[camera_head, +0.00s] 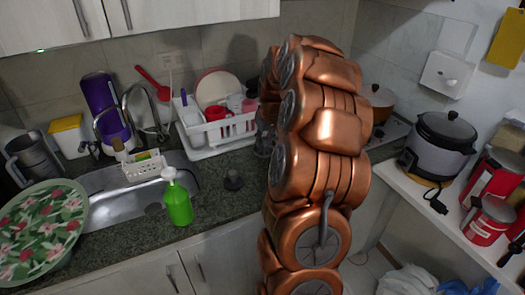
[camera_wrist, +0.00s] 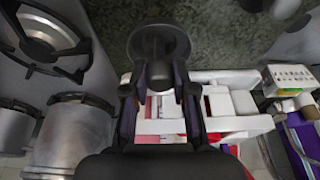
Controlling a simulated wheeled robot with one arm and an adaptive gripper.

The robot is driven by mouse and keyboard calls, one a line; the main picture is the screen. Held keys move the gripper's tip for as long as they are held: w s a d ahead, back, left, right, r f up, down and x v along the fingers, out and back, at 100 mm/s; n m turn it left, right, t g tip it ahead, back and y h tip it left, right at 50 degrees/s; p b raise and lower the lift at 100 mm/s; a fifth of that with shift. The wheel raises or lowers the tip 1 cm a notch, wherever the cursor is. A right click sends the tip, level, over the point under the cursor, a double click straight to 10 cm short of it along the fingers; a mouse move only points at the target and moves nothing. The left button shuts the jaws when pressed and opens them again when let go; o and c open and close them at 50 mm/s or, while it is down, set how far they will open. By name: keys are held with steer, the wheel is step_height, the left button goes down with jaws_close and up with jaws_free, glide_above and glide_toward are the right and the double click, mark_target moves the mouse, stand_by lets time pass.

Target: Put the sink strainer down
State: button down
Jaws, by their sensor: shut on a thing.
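The sink strainer (camera_wrist: 158,38) is a dark grey round disc with a short stem. In the wrist view it sits at the tips of my gripper (camera_wrist: 158,76), whose two dark fingers are closed on the stem. The disc is at the far end, in front of the dark speckled counter (camera_wrist: 235,38). I cannot tell whether it touches the counter. In the head view my copper-coloured arm hides most of the gripper.
A white dish rack (camera_head: 218,130) with dishes stands at the wall. The steel sink (camera_head: 125,200), a green soap bottle (camera_head: 178,200) and a floral plate (camera_head: 40,230) are to the left. A gas burner (camera_wrist: 45,38) and metal pots (camera_wrist: 72,135) show left in the wrist view.

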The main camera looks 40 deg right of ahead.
mark_target(265, 150)
step_height(265, 150, down, 4)
steer(key=shift+s+f+p, duration=0.1)
steer(key=shift+f+p, duration=0.05)
steer(key=shift+p, duration=0.65)
steer(key=shift+f, duration=0.5)
steer(key=shift+f, duration=0.25)
steer(key=c, duration=0.9)
jaws_free()
steer(key=shift+r, duration=0.1)
steer(key=shift+c, duration=0.2)
steer(key=shift+r, duration=0.1)
steer(key=shift+r, duration=0.2)
steer(key=b+v, duration=0.4)
steer(key=v, duration=0.6)
steer(key=shift+r, duration=0.3)
steer(key=shift+s+a+r, duration=0.1)
steer(key=shift+s+r, duration=0.15)
steer(key=shift+r, duration=0.25)
